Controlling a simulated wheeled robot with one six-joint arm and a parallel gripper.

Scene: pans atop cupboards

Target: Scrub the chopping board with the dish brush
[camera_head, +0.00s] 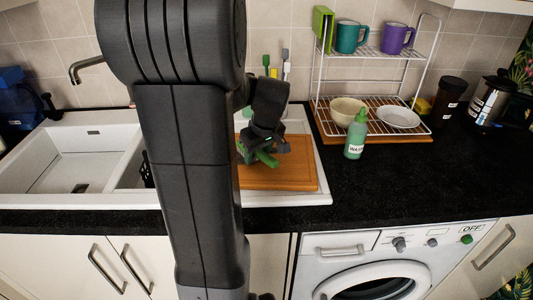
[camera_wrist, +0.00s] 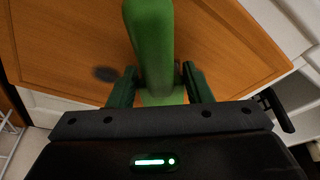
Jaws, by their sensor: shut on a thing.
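The wooden chopping board (camera_head: 296,172) lies on the drainer side of the white sink unit. In the wrist view the orange-brown board (camera_wrist: 240,50) fills most of the picture, with a dark round stain (camera_wrist: 106,74) left of the brush. My gripper (camera_head: 262,152) is over the board, partly behind my arm. In the wrist view its two fingers (camera_wrist: 160,86) are shut on the green dish brush (camera_wrist: 152,40). The green brush also shows below the gripper in the head view (camera_head: 266,159). I cannot tell whether its bristles touch the board.
A green wash bottle (camera_head: 356,136) stands right of the board. Behind it, a white rack (camera_head: 372,90) holds mugs, a bowl and a plate. The sink basin (camera_head: 70,165) is at left. The black counter (camera_head: 450,165) at right is mostly clear.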

